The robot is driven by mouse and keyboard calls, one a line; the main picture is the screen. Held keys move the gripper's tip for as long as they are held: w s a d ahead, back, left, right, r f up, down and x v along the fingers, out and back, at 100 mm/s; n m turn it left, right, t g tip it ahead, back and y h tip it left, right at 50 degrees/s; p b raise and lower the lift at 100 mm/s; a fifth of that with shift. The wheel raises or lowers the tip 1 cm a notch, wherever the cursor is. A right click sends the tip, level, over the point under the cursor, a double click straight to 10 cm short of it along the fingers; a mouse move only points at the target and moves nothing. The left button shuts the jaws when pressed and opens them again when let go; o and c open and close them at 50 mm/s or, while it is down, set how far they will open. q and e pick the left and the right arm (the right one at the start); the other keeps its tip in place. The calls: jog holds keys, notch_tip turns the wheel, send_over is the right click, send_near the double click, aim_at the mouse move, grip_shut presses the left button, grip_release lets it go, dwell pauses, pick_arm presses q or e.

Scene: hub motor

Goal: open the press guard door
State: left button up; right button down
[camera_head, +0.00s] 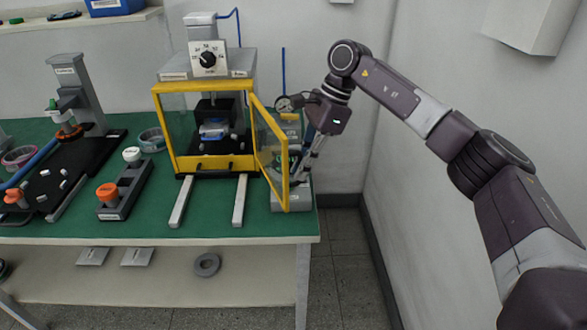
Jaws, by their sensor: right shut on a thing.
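The press (208,62) stands at the back of the green bench, with a dial on top and a yellow-framed guard around its work area. The yellow-framed guard door (287,190) is at the guard's right side, swung outward toward the front, with a clear pane. Behind the opening I see a black fixture with a pale blue part (213,128). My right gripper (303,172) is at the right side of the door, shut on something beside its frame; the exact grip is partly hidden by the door. My left gripper is not in view.
A two-button box (122,190) stands left of the press. Two pale rails (240,200) reach forward from the guard. A grey block lies under the door, and a gauge (284,104) stands behind it. A wall is close on the right.

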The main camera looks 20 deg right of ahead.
jog(key=shift+d+r, duration=0.1)
dwell(0.3)
jog(key=c, duration=2)
grip_release()
jog(key=shift+w, duration=0.1)
jog(key=v, duration=1.2)
